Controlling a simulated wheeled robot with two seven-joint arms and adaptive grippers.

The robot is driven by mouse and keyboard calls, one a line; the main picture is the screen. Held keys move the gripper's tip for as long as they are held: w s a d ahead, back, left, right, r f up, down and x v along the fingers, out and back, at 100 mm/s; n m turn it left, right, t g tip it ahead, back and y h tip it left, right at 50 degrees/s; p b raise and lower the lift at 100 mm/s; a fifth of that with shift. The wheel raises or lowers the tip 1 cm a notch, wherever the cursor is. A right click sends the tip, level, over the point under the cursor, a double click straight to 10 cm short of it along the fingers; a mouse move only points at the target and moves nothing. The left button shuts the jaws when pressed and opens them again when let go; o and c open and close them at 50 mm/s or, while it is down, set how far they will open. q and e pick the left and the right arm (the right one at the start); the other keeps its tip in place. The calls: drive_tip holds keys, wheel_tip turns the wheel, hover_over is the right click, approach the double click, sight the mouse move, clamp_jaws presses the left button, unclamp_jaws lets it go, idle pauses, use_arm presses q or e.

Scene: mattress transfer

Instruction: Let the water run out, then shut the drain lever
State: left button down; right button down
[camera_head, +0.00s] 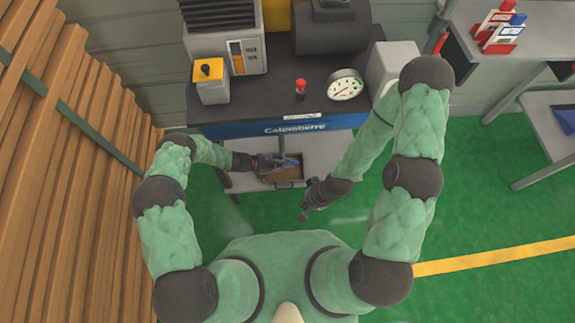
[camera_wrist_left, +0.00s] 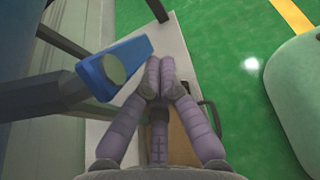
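The drain lever appears to be the blue handle (camera_wrist_left: 115,68) beside my left fingers in the left wrist view; a bit of blue also shows under the machine's front in the head view (camera_head: 290,161). My left gripper (camera_head: 279,163) is at the machine's lower shelf. In the left wrist view its fingertips (camera_wrist_left: 160,78) come together with nothing visible between them, just right of the blue handle; contact is unclear. A dark-rimmed tray with a brown inside (camera_head: 286,174) sits beneath. No running water can be made out. My right gripper (camera_head: 305,212) hangs over the green floor; its fingers are too small to read.
The machine (camera_head: 240,110) carries a dial gauge (camera_head: 345,85), a red knob (camera_head: 300,88) and a yellow box with a black button (camera_head: 207,71). Wooden planks (camera_head: 60,150) line the left. A grey bench (camera_head: 515,30) stands at right. Green floor is clear in front.

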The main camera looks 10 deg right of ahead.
idle(0.9)
use_arm(q)
drive_tip(key=v, duration=1.2)
idle(0.3)
drive_tip(key=s+a+f+m+g+y+p, duration=0.1)
drive_tip(key=s+a+m+g+y, duration=0.2)
drive_tip(key=s+m+y, duration=0.7)
drive_tip(key=s+r+m+t, duration=0.3)
drive_tip(key=s+r+m, duration=0.2)
drive_tip(key=s+r, duration=0.3)
drive_tip(key=shift+s+a+r+m+p, duration=0.15)
drive_tip(key=shift+s+a+m+p, duration=0.25)
drive_tip(key=shift+s, duration=0.45)
